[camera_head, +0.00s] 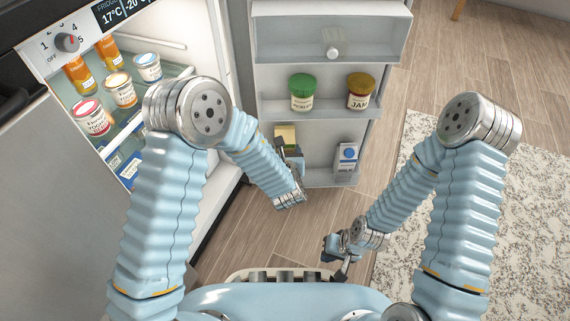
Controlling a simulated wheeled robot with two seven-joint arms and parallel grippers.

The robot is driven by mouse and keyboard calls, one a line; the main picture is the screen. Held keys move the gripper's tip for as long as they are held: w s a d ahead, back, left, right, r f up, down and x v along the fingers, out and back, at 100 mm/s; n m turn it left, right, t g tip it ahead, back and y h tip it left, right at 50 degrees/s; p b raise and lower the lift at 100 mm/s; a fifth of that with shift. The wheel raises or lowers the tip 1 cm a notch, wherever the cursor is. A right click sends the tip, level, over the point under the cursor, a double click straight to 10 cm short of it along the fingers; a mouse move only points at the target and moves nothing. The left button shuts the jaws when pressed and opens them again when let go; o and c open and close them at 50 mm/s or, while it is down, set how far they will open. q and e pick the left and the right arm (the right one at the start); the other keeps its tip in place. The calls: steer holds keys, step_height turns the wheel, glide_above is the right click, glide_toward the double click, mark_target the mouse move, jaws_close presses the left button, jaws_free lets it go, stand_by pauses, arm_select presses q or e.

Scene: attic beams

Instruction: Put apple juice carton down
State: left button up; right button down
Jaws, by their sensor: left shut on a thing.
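My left gripper (287,151) reaches into the lower door shelf of the open fridge and is shut on the apple juice carton (285,134). The carton's yellowish top shows; much of its lower part is hidden behind the gripper. I cannot tell whether its base touches the shelf floor. My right gripper (336,262) hangs low over the floor near my base, away from the fridge. Its fingers are too small and turned away to tell their opening.
A milk carton (346,158) stands on the same lower door shelf (320,178), to the right. A green-lidded jar (302,92) and a jam jar (360,91) stand on the shelf above. Cans and bottles fill the fridge interior at left. A speckled rug (520,225) lies at right.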

arm_select(q)
steer(key=shift+w+f+b, duration=0.15)
steer(key=shift+f, duration=0.4)
steer(key=shift+w+f+b, duration=0.15)
steer(key=shift+f, duration=0.35)
step_height(320, 180, down, 4)
steer(key=shift+f+b, duration=0.2)
steer(key=shift+b, duration=0.4)
steer(key=shift+w+f, duration=0.2)
steer(key=shift+f, duration=0.1)
steer(key=shift+r, duration=0.1)
steer(key=shift+f, duration=0.35)
steer(key=shift+f, duration=0.25)
steer(key=o, duration=1.5)
